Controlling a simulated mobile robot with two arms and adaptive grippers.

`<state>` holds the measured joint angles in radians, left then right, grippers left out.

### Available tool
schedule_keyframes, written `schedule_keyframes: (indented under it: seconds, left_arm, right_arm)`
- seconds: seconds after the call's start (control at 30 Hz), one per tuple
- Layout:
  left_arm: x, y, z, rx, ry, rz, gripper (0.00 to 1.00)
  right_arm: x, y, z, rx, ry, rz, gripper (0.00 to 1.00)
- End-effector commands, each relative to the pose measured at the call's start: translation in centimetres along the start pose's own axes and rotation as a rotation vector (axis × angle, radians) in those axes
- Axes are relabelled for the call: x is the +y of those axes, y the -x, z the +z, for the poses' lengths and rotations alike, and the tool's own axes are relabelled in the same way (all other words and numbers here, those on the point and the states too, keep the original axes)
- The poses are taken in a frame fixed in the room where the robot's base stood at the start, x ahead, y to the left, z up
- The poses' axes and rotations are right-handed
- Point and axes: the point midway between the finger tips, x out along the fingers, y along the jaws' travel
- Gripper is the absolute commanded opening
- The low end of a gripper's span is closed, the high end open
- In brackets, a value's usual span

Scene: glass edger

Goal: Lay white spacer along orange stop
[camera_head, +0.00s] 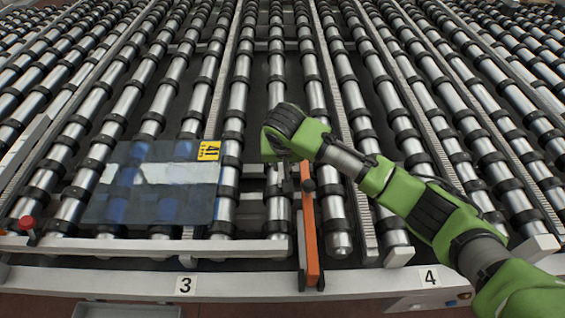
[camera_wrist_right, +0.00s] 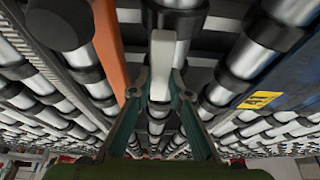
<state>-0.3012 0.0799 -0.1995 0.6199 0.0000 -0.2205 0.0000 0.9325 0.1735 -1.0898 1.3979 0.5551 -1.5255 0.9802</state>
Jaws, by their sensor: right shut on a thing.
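The white spacer (camera_wrist_right: 162,62) is a short pale bar between the fingertips of my right gripper (camera_wrist_right: 160,98) in the right wrist view. The gripper is shut on it. In the head view my right gripper (camera_head: 287,186) points down over the rollers, just left of the orange stop. The spacer cannot be made out clearly there. The orange stop (camera_head: 311,240) is a narrow upright strip at the front of the conveyor. It also shows in the wrist view (camera_wrist_right: 108,42), left of the spacer with a gap between them. My left gripper is not in view.
A dark glass pane (camera_head: 105,205) with a yellow label (camera_head: 208,150) marked 41 lies on the rollers at left. Rows of rollers fill the surroundings.

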Motion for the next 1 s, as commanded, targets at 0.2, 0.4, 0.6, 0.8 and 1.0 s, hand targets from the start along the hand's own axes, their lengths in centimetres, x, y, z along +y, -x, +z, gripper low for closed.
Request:
schedule_keyframes:
  seconds: [0.2,0.4,0.6,0.8,1.0]
  left_arm:
    - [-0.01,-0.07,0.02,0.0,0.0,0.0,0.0]
    - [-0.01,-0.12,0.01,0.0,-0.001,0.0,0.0]
    - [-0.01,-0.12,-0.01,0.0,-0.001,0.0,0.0]
    - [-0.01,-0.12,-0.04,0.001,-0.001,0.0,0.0]
    - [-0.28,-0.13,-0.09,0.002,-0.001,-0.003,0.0]
  right_arm:
    - [-0.01,-0.43,0.18,0.0,0.0,0.0,0.0]
    - [0.01,-0.79,0.31,0.0,0.0,0.0,0.0]
    - [0.01,-0.91,0.35,0.001,0.0,0.0,0.37]
    - [0.01,-0.91,0.36,0.001,0.0,0.0,0.37]
    - [-0.07,-0.28,0.31,0.002,0.0,-0.002,0.37]
